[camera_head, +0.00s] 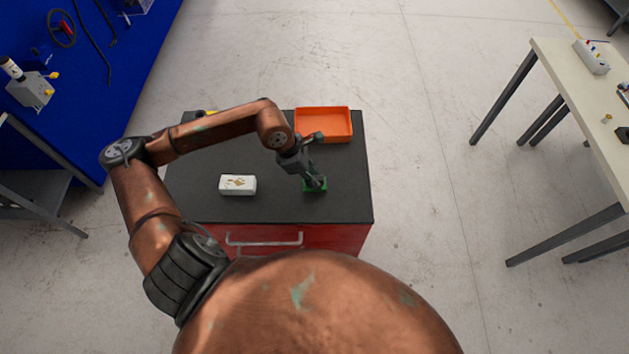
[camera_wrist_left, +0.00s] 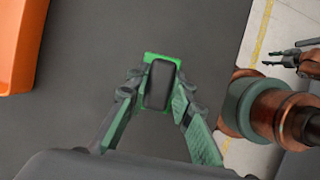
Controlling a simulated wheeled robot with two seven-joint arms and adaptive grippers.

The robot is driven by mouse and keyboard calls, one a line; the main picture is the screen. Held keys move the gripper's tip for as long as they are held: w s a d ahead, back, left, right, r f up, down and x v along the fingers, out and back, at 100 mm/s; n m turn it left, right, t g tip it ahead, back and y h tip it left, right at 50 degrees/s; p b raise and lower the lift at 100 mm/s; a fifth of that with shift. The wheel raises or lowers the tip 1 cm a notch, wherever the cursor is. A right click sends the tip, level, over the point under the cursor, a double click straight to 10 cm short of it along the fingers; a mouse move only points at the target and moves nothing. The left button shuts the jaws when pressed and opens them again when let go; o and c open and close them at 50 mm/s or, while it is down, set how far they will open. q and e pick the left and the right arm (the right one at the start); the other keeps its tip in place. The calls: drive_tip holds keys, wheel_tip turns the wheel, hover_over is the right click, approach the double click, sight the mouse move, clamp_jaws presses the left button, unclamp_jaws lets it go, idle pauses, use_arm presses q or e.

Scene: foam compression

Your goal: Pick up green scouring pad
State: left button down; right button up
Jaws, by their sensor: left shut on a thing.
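The green scouring pad (camera_head: 315,187) is at the right part of the dark cart top. In the left wrist view it is a green rim (camera_wrist_left: 150,57) around a dark grey rounded block (camera_wrist_left: 160,85). My left gripper (camera_head: 312,182) points down at it and is shut on it, with one finger on either side of the block. The fingers hide part of the pad. I cannot tell whether it touches the top. My right gripper (camera_wrist_left: 281,53) shows at the upper right of the left wrist view, with its fingers apart and nothing visible between them.
An orange tray (camera_head: 325,140) stands at the back right of the cart top (camera_head: 270,208). A white block with brown marks (camera_head: 238,185) lies left of the pad. A small yellow thing (camera_head: 210,113) is partly hidden behind my left arm. The front right is clear.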

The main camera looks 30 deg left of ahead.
use_arm(q)
drive_tip(key=s+a+r+p, duration=0.5)
drive_tip(key=s+r, duration=0.5)
drive_tip(key=s, duration=0.2)
drive_tip(key=shift+s+a+r, duration=0.2)
drive_tip(key=shift+a+r, duration=0.2)
drive_tip(key=shift+a, duration=0.25)
drive_tip(key=c, duration=2.2)
unclamp_jaws()
drive_tip(key=c, duration=0.5)
